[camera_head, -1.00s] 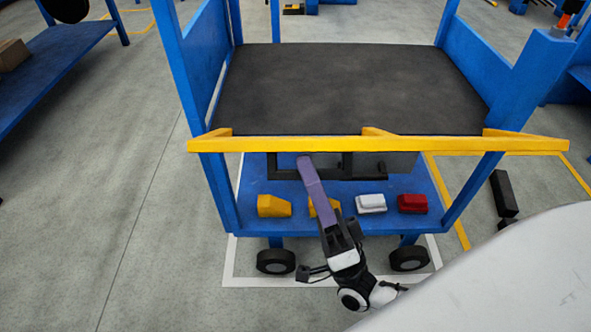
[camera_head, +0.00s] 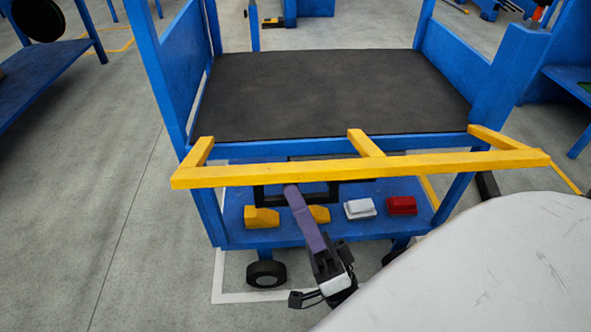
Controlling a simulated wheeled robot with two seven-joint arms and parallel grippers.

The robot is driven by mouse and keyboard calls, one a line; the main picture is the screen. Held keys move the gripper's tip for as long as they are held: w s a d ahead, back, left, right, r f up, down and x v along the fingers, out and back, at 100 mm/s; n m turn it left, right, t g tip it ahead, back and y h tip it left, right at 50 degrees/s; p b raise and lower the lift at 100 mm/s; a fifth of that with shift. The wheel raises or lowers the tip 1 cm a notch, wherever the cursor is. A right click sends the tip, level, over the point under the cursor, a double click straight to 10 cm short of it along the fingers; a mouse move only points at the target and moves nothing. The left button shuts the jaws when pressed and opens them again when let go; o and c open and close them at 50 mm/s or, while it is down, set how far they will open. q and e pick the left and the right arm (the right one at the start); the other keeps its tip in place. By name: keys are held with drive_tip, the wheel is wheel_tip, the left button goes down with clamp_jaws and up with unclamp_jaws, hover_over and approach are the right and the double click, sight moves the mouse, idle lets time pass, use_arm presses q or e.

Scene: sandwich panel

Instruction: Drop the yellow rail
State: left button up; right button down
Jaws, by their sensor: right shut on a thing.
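The yellow rail (camera_head: 345,172) spans the front of the blue cart, below its dark top. Its short yellow side and middle arms run back to the cart, and the long bar stands out in front. A black handle frame (camera_head: 266,196) shows just under the bar. My right gripper (camera_head: 291,190) reaches up from below with its purple fingers. They are shut, with their tips at the handle's lower bar; the exact contact is too small to see. My left gripper is not in view.
The cart's lower shelf (camera_head: 232,231) holds a yellow block (camera_head: 261,217), another yellow block (camera_head: 319,214), a white block (camera_head: 360,208) and a red block (camera_head: 402,205). A blue table (camera_head: 50,75) stands at left. My white body covers the lower right.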

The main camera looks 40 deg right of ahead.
drive_tip(key=c, duration=1.8)
unclamp_jaws()
drive_tip(key=shift+d, duration=0.1)
drive_tip(key=shift+o, duration=0.2)
drive_tip(key=shift+r, duration=0.1)
